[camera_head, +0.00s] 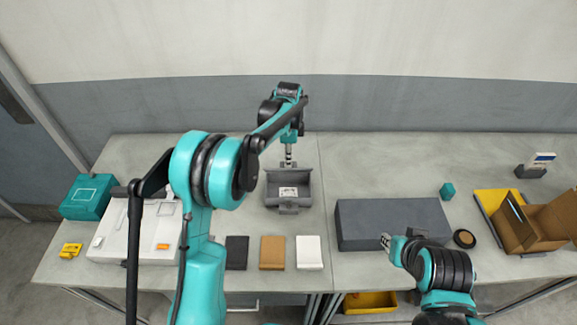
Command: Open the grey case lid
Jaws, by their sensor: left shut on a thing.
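The small grey case (272,201) sits near the middle of the table, with a latch at its front. Its inside and a white label are in view, so it stands open. The grey lid (272,176) is raised at the back of the case. My left gripper (289,162) reaches down from above and behind and is shut on the lid's edge; the fingertips are small here.
The dark grey block (390,215) lies right of the case. Black, tan and white flat items (272,253) lie in front. A white device (110,240) and teal box (88,197) stand left. A cardboard box (545,222), yellow tray and black roll (464,239) are right.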

